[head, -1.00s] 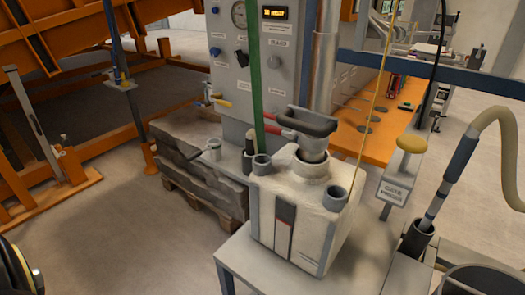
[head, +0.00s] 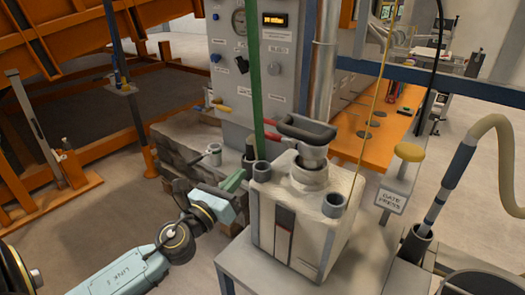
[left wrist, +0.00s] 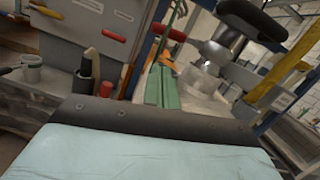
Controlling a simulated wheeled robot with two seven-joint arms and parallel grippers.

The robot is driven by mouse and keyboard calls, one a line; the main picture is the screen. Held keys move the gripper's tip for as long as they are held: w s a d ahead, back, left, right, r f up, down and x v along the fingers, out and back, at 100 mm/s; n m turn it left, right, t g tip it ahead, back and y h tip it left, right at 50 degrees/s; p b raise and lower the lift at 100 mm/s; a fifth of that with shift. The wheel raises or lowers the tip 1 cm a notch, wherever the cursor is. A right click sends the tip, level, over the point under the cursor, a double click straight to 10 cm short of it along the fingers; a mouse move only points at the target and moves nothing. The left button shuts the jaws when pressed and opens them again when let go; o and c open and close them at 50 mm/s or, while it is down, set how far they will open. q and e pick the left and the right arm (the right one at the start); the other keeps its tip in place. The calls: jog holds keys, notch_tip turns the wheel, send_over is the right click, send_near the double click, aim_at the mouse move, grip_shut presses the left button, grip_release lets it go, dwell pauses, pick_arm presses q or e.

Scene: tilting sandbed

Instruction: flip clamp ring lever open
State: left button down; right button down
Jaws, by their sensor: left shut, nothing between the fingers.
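The clamp ring lever appears to be the red-handled lever (head: 273,136) beside the neck of the pale box-shaped vessel (head: 262,222). A red handle (left wrist: 171,33) also shows in the left wrist view just beyond the fingertips. The ring itself is hard to make out. A grey fitting with a black handle (head: 305,132) stands on the neck. My left gripper (head: 240,177) is at the vessel's left side, below the lever. Its green fingers (left wrist: 162,86) are together and empty in the left wrist view; whether they touch anything cannot be told. My right gripper is not in view.
A grey control panel (head: 232,100) stands behind the vessel, with a green upright strap (head: 254,70) in front. Dark and grey cups (head: 261,170) stand close by the fingers. A yellow cord (head: 378,90) hangs at the right.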

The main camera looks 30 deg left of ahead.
aim_at(276, 138)
pick_arm(q)
jog(key=shift+d+r+m+h, duration=0.2)
jog(key=shift+r+m+h, duration=0.3)
jog(key=shift+m, duration=0.4)
jog(key=w, duration=0.2)
jog(key=w+r+p, duration=0.1)
jog(key=w, duration=0.2)
jog(key=w+p, duration=0.1)
jog(key=w, duration=0.2)
jog(key=shift+w+d+r, duration=0.15)
jog(key=shift+d+r, duration=0.05)
jog(key=shift+r, duration=0.1)
jog(key=shift+w+d+p, duration=0.1)
jog(key=shift+w+p, duration=0.2)
jog(key=shift+w, duration=0.5)
jog(key=shift+r, duration=0.1)
